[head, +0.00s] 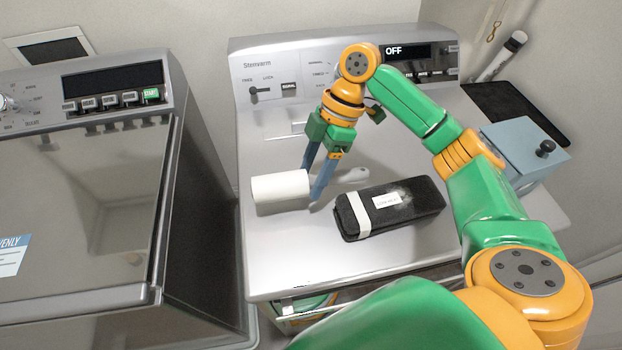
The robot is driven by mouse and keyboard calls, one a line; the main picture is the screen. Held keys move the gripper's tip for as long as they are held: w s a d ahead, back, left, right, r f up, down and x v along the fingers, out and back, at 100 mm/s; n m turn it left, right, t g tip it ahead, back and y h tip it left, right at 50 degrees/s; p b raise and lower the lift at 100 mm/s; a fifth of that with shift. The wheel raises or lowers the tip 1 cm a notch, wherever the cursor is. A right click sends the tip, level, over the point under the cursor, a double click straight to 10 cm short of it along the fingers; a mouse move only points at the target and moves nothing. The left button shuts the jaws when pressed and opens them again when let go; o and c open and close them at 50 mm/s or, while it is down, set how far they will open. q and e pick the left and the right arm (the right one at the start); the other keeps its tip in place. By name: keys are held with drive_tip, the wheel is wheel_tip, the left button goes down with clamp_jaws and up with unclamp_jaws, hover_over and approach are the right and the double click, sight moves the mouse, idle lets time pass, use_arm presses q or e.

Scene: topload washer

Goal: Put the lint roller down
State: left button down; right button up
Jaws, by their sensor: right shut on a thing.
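The lint roller, with a white roll (280,187) and a grey handle (352,175), lies sideways at the left part of the right machine's grey top (290,255). My right gripper (316,184) points down and is shut on the lint roller, near where roll and handle meet. Its blue-grey fingers hide part of the roller. The roller is at or very close to the top; I cannot tell whether it touches. My left gripper is not in view.
A black case (420,196) with a white band and label lies just right of the roller. A blue box (525,150) with a black knob and a dark mat (510,108) are at the right. The top's front-left area is clear. Another machine (80,200) stands left, across a gap.

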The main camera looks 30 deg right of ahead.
wheel_tip(320, 180, down, 3)
drive_tip(key=shift+w+d+r+p, duration=0.1)
drive_tip(key=shift+p, duration=0.45)
drive_tip(key=shift+w+f, duration=0.1)
drive_tip(key=shift+f, duration=0.4)
drive_tip(key=shift+f, duration=0.2)
drive_tip(key=o, duration=1.2)
drive_tip(key=shift+r, duration=0.1)
drive_tip(key=v, duration=1.2)
drive_tip(key=shift+r, duration=0.1)
